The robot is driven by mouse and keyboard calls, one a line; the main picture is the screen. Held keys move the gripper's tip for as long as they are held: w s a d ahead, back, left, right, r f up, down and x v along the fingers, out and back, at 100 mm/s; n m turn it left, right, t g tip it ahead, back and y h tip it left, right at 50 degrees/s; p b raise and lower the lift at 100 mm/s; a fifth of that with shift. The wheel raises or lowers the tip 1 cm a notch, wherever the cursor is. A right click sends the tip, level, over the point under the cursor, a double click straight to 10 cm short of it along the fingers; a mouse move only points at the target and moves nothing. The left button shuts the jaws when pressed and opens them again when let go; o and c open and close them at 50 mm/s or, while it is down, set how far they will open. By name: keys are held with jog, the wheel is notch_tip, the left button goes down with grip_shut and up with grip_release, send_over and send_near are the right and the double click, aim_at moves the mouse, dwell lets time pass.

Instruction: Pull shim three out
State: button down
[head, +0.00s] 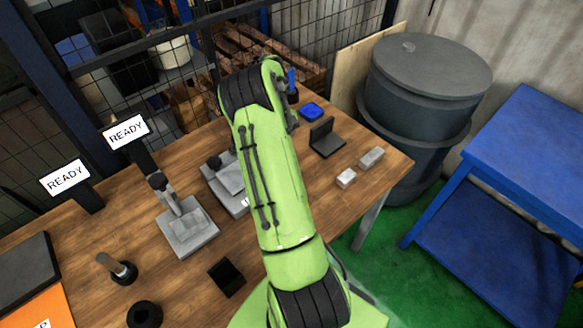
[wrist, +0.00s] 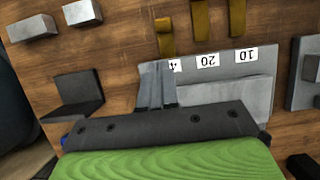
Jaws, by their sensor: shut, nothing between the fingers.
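Three brass-coloured strips, likely the shims, show at the top of the wrist view: a left one (wrist: 165,38), a middle one (wrist: 200,18) and a right one (wrist: 237,16). I cannot tell which is shim three. Their lower ends lie near a grey plate (wrist: 262,58) with labels reading 20, 10 and a partly hidden one starting with 4. My gripper (wrist: 158,66) is shut and empty, its fingertips just below the left strip and beside the partly hidden label. Contact with the strip cannot be told. In the head view my arm hides the gripper and strips.
A black angled stand (head: 326,138) and small light blocks (head: 346,178) (head: 371,157) are on the wooden table (head: 290,290). A clamp fixture (head: 187,230) stands left of my arm, near READY signs (head: 65,178). A grey drum (head: 425,90) stands beyond the right table edge.

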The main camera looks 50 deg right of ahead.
jog(key=b+x, duration=0.1)
jog(key=x, duration=0.8)
jog(key=shift+s+f, duration=0.15)
jog(key=shift+f, duration=0.1)
